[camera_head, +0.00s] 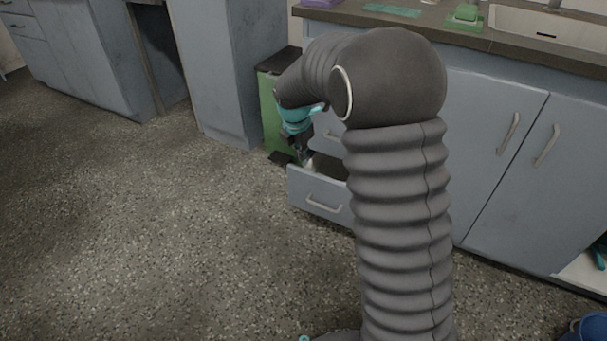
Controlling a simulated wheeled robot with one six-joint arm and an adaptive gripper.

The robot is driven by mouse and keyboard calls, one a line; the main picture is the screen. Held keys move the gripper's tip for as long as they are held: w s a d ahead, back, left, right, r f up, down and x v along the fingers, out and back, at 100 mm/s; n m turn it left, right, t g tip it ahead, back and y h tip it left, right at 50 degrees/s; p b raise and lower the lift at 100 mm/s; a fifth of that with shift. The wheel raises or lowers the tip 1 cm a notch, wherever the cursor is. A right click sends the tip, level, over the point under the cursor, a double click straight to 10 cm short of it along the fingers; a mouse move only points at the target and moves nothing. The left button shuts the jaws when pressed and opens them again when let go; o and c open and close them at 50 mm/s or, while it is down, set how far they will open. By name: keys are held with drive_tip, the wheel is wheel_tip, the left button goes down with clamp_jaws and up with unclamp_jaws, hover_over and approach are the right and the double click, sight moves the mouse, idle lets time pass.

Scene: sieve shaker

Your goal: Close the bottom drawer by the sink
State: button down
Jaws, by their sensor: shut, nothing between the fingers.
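The drawer above (329,133) shows partly behind my arm. The sink (545,27) is set into the counter at the upper right.
A green bin (268,112) with a dark lid stands left of the drawers, close to my gripper. Cabinet doors (487,125) are right of my arm. A blue object (588,329) lies at the lower right. The speckled floor (170,240) at left is clear.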

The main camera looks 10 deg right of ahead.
drive_tip(key=w+d+f+n+b, duration=0.1)
drive_tip(key=w+f, duration=0.3)
drive_tip(key=f, duration=0.4)
drive_tip(key=w+d+f+n+b, duration=0.1)
drive_tip(key=w+f, duration=0.3)
drive_tip(key=f, duration=0.4)
drive_tip(key=shift+w+f+n+b, duration=0.2)
drive_tip(key=shift+w+n+b, duration=0.2)
drive_tip(key=shift+n, duration=0.4)
drive_tip(key=shift+d, duration=0.1)
